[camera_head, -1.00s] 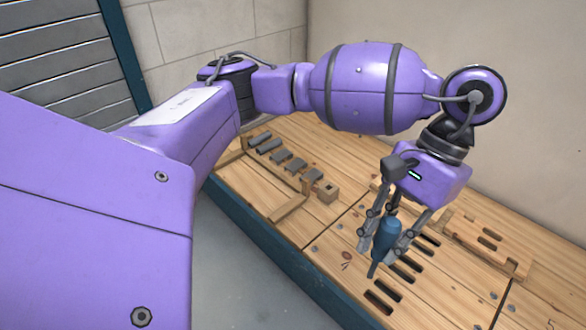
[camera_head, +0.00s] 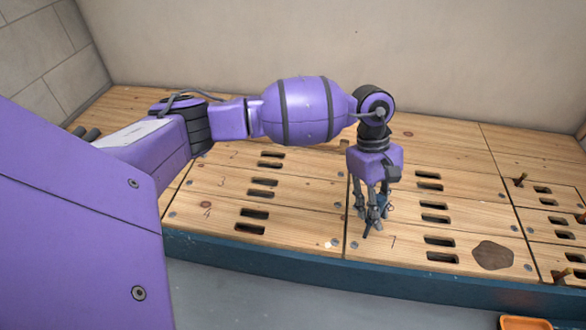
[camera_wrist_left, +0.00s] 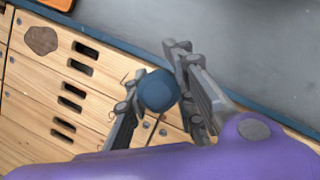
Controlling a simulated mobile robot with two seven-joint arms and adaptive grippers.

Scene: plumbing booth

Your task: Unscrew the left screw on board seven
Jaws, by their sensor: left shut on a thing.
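My left gripper (camera_head: 372,212) is shut on a blue-handled screwdriver and holds it pointing down, over the left part of board seven (camera_head: 400,256). The blue handle (camera_wrist_left: 158,90) fills the space between the fingers in the left wrist view. In the head view the fingers partly cover the screwdriver (camera_head: 373,216). Board seven carries a "7", two dark slots and a brown patch. A small left screw (camera_head: 354,242) shows near its left end, just left of and below the tool tip. I cannot tell whether the tip touches the wood. My right gripper is not in view.
Other numbered boards with paired slots lie left of and behind board seven. Upright pegs (camera_head: 520,181) stand on the boards at the right. An orange tray (camera_head: 525,323) is at the lower right. The bench's blue front edge (camera_head: 300,264) borders open floor.

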